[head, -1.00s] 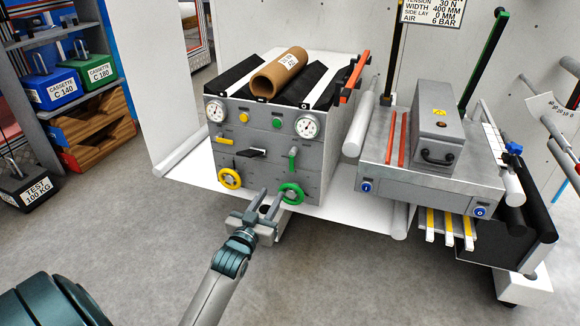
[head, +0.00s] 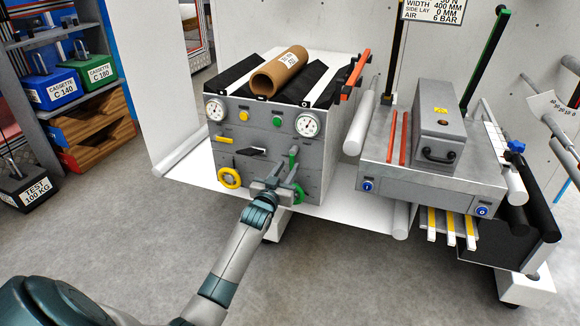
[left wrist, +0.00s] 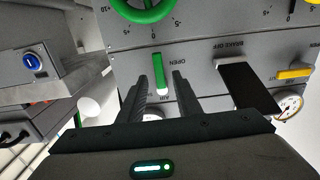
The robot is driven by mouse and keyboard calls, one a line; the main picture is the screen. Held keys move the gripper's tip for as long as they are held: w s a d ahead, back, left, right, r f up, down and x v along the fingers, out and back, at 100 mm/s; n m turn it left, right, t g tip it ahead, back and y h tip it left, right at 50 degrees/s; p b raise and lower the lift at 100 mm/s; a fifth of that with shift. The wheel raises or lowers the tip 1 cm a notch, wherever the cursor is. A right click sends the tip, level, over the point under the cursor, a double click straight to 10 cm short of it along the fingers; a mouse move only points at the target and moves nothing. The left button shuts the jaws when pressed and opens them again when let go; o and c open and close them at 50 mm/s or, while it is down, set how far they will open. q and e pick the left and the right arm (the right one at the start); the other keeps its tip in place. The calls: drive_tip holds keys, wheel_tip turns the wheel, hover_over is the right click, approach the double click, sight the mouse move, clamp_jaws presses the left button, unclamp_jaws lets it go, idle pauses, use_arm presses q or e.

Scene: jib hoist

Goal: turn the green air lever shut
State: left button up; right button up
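The green air lever (head: 293,159) is on the grey front panel of the unwinder, below the right gauge. In the left wrist view the green lever (left wrist: 160,72) shows close up, with OPEN and AIR printed by it. My left gripper (head: 283,172) is at the panel, just below the lever. In the left wrist view, the fingers of my left gripper (left wrist: 160,80) are open. The lever lies in the gap between their tips, with space visible on both sides. I cannot tell whether either finger touches it. My right gripper is not in view.
A black lever (head: 250,152) and a yellow handwheel (head: 229,178) are left of the air lever. A green handwheel (head: 298,194) sits just below it, partly hidden by my gripper. A steel table unit (head: 430,180) stands to the right. Bare floor lies in front.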

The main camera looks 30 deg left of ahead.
sight(293, 158)
use_arm(q)
drive_tip(key=shift+x, duration=1)
drive_tip(key=shift+w+a, duration=0.1)
drive_tip(key=shift+w, duration=0.3)
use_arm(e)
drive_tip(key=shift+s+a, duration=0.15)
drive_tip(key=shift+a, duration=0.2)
